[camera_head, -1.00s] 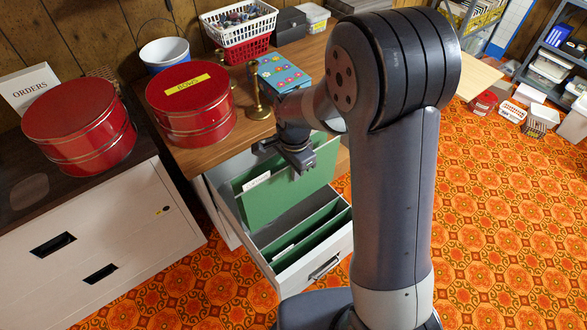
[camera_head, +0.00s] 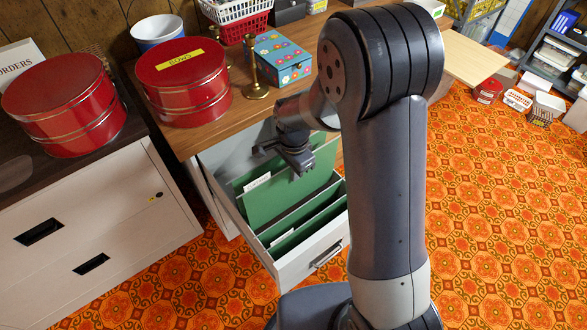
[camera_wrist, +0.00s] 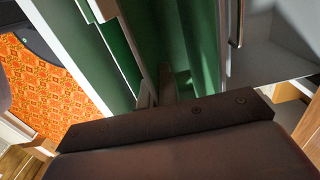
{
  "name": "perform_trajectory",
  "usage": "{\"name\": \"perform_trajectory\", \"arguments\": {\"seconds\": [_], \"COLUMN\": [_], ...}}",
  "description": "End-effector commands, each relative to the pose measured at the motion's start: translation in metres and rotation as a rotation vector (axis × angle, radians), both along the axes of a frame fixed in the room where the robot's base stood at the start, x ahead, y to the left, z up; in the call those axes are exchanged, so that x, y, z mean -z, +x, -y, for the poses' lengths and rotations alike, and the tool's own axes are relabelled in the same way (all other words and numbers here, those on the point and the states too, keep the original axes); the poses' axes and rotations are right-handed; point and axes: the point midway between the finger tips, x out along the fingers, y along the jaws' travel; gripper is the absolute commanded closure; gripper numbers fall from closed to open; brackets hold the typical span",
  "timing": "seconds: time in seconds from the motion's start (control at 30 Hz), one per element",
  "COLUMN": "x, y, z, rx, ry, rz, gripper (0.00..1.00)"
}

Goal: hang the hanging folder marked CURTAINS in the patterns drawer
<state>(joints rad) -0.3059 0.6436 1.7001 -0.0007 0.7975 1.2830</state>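A green hanging folder (camera_head: 290,197) with a white tab (camera_head: 257,182) hangs upright over the open drawer (camera_head: 307,251), its lower part inside. The tab's writing is too small to read. My gripper (camera_head: 292,160) is at the folder's top edge and appears shut on it; the fingertips are hidden. Other green folders (camera_head: 308,222) with white tabs sit lower in the front of the drawer. In the wrist view, green folder sheets (camera_wrist: 205,45) show beyond the dark gripper body.
The wooden tabletop (camera_head: 200,135) above the drawer holds a red round tin (camera_head: 183,90), a brass candlestick (camera_head: 255,75) and a flowered box (camera_head: 285,62). Another red tin (camera_head: 65,105) stands on the cabinet (camera_head: 110,215) at left.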

Motion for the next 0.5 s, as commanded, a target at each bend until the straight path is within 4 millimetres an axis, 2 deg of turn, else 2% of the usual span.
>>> {"name": "perform_trajectory", "arguments": {"seconds": [0.03, 0.5], "x": [0.01, 0.057], "y": [0.0, 0.0], "z": [0.0, 0.0], "rx": [0.0, 0.0], "ry": [-0.001, -0.001], "rz": [-0.001, -0.001], "gripper": [1.0, 1.0]}}
